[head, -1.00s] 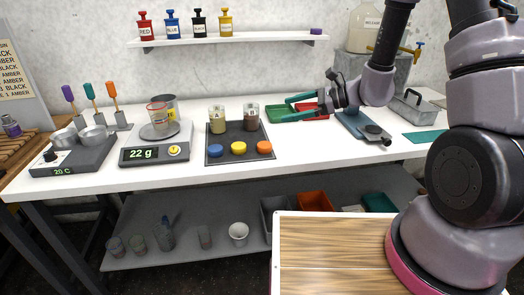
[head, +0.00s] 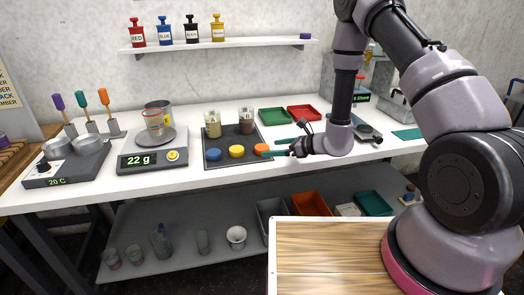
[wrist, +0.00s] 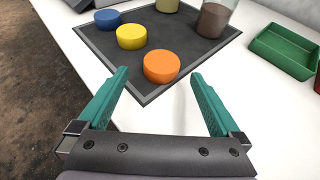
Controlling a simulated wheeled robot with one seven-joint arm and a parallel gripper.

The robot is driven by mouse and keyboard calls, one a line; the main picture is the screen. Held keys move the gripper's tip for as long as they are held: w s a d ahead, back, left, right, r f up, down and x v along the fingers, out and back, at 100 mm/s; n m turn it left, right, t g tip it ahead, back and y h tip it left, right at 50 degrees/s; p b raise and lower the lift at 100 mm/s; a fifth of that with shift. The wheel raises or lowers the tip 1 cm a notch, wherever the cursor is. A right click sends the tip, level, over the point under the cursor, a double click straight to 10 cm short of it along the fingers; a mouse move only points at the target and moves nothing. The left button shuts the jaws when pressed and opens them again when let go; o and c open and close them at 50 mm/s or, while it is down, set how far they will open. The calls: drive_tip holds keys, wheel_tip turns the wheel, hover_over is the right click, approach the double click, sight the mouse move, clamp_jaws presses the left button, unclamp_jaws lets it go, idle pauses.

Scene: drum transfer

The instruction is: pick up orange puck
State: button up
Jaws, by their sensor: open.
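The orange puck (wrist: 161,66) lies on the dark tray (wrist: 98,44), near its corner closest to my gripper. It also shows in the head view (head: 261,149) at the right end of a row of pucks. My gripper (wrist: 158,88) is open and empty, its two teal fingers pointing toward the puck. The puck sits just ahead of the fingertips, roughly centred between them and not touching either. In the head view my gripper (head: 280,147) is just right of the puck, low over the table.
A yellow puck (wrist: 131,37) and a blue puck (wrist: 107,19) lie beside the orange one. Two beakers, one with dark contents (wrist: 213,20), stand behind on the tray. A green bin (wrist: 286,50) is to the right. The white table (head: 215,177) is clear in front.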

sight(264, 147)
drive_tip(key=x, duration=0.4)
drive_tip(key=shift+w+a, duration=0.2)
drive_tip(key=shift+w, duration=0.05)
drive_tip(key=shift+c, duration=0.3)
drive_tip(key=c, duration=1.4)
drive_tip(key=shift+o, duration=0.2)
drive_tip(key=shift+r, duration=0.1)
